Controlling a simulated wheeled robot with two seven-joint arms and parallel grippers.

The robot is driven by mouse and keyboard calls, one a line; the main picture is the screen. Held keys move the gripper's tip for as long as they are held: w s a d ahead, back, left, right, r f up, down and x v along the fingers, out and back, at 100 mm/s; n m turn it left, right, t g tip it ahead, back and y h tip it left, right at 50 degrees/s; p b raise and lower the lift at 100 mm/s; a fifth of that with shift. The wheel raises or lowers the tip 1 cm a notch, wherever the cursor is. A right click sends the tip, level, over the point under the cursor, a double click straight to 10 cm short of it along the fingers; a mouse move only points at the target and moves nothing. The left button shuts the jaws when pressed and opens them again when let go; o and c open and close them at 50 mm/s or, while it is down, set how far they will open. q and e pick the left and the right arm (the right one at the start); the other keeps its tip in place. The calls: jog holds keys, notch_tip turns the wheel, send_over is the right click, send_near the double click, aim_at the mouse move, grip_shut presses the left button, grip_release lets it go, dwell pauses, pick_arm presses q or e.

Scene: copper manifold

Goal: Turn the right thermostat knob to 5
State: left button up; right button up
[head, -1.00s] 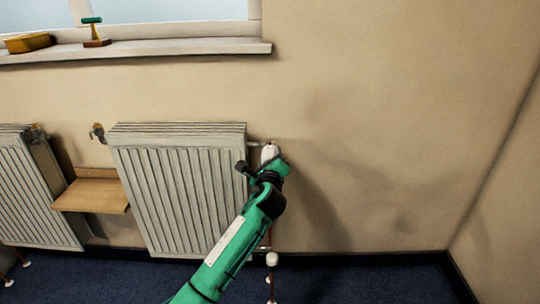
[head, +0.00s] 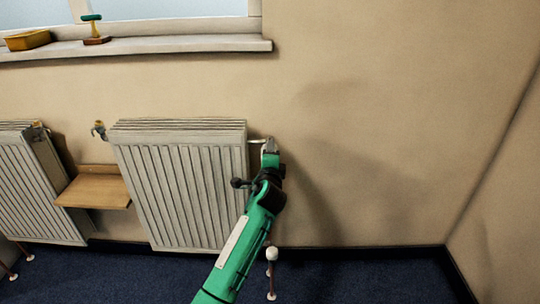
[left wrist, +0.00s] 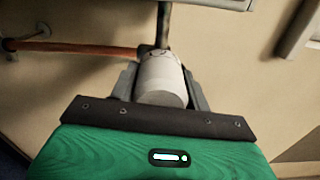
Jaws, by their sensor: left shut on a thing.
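The right thermostat knob is a white cylinder, clear in the left wrist view (left wrist: 162,80), on the valve at the upper right corner of the right radiator (head: 185,190). My left gripper (head: 269,146) is at the knob in the head view and mostly hides it. In the left wrist view the two grey fingers of my left gripper (left wrist: 161,85) are on either side of the knob, shut on it. The number the knob points to cannot be read. My right gripper is not in view.
A copper pipe (left wrist: 85,48) meets the valve. A small wooden shelf (head: 95,190) sits between the right radiator and the left radiator (head: 40,190). The windowsill (head: 180,47) holds a yellow box (head: 28,40) and a green-topped item (head: 93,28). The wall to the right is clear.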

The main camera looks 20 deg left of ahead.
pick_arm(q)
jog(key=shift+f+n, duration=0.1)
jog(key=shift+n, duration=0.2)
jog(key=o, duration=1)
jog(key=shift+c, duration=0.2)
jog(key=shift+s, duration=0.15)
jog(key=p+v, duration=0.2)
jog(key=v, duration=1.1)
jog(key=shift+s, duration=0.3)
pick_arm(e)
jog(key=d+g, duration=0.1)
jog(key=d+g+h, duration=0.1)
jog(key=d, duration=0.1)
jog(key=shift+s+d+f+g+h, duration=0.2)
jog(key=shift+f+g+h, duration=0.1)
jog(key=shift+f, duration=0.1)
pick_arm(q)
jog(key=shift+d, duration=0.1)
